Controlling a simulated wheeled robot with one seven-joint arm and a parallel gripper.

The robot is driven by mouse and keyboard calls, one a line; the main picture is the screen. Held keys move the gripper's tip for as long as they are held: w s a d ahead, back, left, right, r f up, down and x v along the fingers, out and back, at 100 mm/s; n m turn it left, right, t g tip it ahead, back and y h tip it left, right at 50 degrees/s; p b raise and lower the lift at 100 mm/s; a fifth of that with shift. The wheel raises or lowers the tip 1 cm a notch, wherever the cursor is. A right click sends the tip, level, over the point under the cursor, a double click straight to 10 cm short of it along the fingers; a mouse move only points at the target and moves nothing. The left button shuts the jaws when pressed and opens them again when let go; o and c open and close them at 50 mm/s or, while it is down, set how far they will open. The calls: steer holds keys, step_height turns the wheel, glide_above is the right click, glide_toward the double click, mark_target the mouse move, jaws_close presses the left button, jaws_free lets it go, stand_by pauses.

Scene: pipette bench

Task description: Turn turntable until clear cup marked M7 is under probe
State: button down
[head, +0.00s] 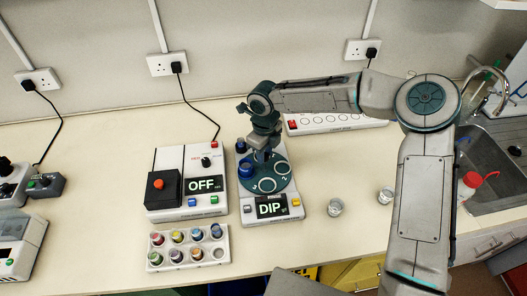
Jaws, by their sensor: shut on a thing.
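The turntable (286,184) is a dark teal disc with pale ringed places, on a white device whose screen (271,206) reads DIP. My gripper (260,158) points down at the back of the disc. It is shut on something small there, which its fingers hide. A blue round part (246,169) is at the disc's left edge, just left of my fingers. Two clear cups, one at the left (335,207) and one at the right (385,195), stand on the bench right of the device. No M7 mark is legible, and I cannot make out the probe tip.
Left of the device is a white box (165,207) with a red button and an OFF screen. A rack (154,259) of colourful-topped vials stands in front of it. A long white panel (330,123) lies behind my arm. A sink (480,170) is at the right. Bench around the cups is clear.

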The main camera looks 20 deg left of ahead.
steer(key=c, duration=1.1)
jaws_free()
steer(key=shift+s, duration=0.1)
steer(key=shift+c, duration=0.2)
step_height(320, 180, up, 14)
steer(key=b, duration=0.1)
steer(key=shift+f, duration=0.15)
